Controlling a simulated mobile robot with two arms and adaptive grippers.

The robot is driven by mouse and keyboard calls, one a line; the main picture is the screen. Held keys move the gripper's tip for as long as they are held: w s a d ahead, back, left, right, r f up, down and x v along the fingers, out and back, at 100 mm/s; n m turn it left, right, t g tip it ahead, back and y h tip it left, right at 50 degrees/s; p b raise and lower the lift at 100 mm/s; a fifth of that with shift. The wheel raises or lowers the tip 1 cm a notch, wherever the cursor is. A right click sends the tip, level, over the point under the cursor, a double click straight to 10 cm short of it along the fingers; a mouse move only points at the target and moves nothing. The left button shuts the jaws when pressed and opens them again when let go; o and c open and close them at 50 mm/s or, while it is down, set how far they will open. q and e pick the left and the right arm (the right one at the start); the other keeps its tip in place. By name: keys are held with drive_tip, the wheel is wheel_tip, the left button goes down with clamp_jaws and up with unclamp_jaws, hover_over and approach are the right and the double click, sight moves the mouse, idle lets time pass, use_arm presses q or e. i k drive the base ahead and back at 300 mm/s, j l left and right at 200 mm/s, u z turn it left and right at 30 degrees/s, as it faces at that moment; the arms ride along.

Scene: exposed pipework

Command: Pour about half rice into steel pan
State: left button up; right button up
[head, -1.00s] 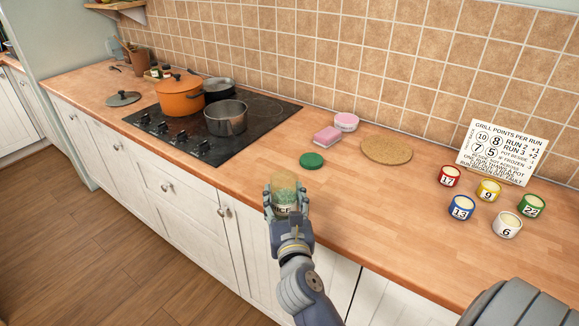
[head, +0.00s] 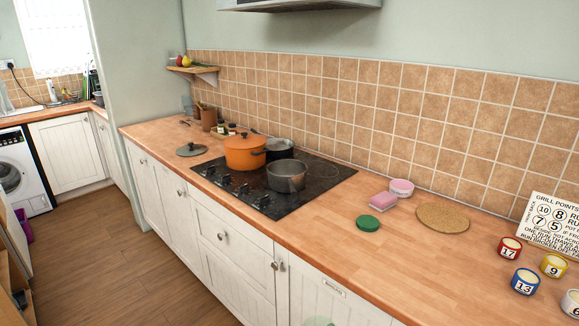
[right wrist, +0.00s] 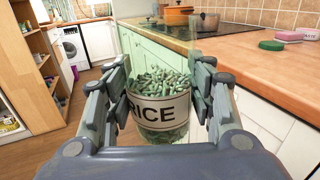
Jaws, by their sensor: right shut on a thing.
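My right gripper (right wrist: 161,88) is shut on a clear jar labelled RICE (right wrist: 160,110). In the head view only a pale bit of the jar's top (head: 320,321) shows at the bottom edge. The steel pan (head: 287,178) stands on the hob at its front right, apart from the jar; it also shows in the right wrist view (right wrist: 207,22). Its inside looks empty. My left gripper is not in view.
An orange pot (head: 244,154) and a dark pan (head: 280,147) stand beside the steel pan on the black hob (head: 318,184). Numbered tins stand farther right.

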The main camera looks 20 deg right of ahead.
sight(289, 182)
drive_tip(key=i+j+z, duration=0.2)
drive_tip(key=i+j, duration=0.15)
drive_tip(key=i, duration=0.2)
drive_tip(key=i+j+z, duration=0.15)
drive_tip(key=i+j, duration=0.25)
drive_tip(key=i, duration=0.15)
